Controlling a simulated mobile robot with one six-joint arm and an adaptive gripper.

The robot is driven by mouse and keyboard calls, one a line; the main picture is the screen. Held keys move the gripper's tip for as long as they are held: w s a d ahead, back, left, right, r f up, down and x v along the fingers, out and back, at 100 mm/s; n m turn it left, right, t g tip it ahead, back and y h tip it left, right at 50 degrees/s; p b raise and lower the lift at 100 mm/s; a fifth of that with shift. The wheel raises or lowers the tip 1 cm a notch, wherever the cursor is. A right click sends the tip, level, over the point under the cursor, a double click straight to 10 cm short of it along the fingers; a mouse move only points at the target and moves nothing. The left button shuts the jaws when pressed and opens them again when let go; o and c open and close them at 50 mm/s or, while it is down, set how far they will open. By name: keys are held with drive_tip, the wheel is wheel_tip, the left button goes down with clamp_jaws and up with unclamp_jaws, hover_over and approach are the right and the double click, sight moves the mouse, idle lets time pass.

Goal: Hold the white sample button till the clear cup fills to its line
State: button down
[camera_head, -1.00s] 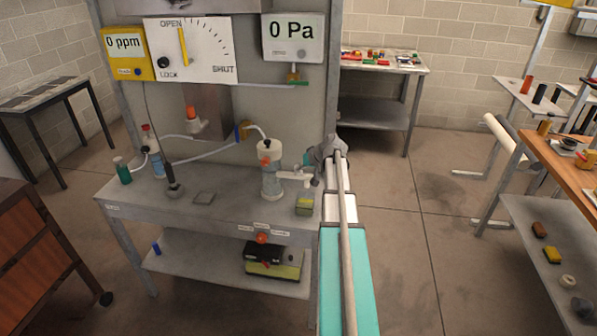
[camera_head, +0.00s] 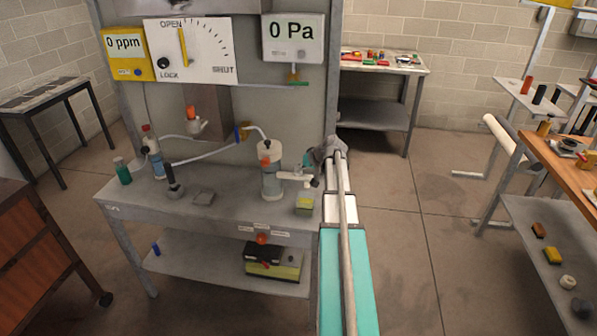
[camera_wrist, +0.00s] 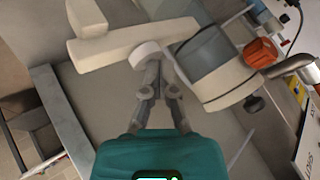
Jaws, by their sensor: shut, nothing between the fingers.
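A white round button (camera_wrist: 146,53) shows in the wrist view on the side of a white bar-shaped fitting (camera_wrist: 128,43). My gripper (camera_wrist: 154,68) is shut and empty, its fingertips at the button's near edge. I cannot tell whether they press it. In the head view the fitting (camera_head: 291,178) sticks out to the right from a pale cylinder with a white cap (camera_head: 271,180).
A panel behind has a 0 ppm display (camera_head: 125,50), a dial (camera_head: 190,50) and a 0 Pa display (camera_head: 293,38).

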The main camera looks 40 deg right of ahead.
drive_tip(key=shift+r, duration=0.15)
idle(0.5)
drive_tip(key=shift+r+p, duration=0.8)
drive_tip(key=shift+p, duration=0.2)
drive_tip(key=shift+r+p, duration=2.5)
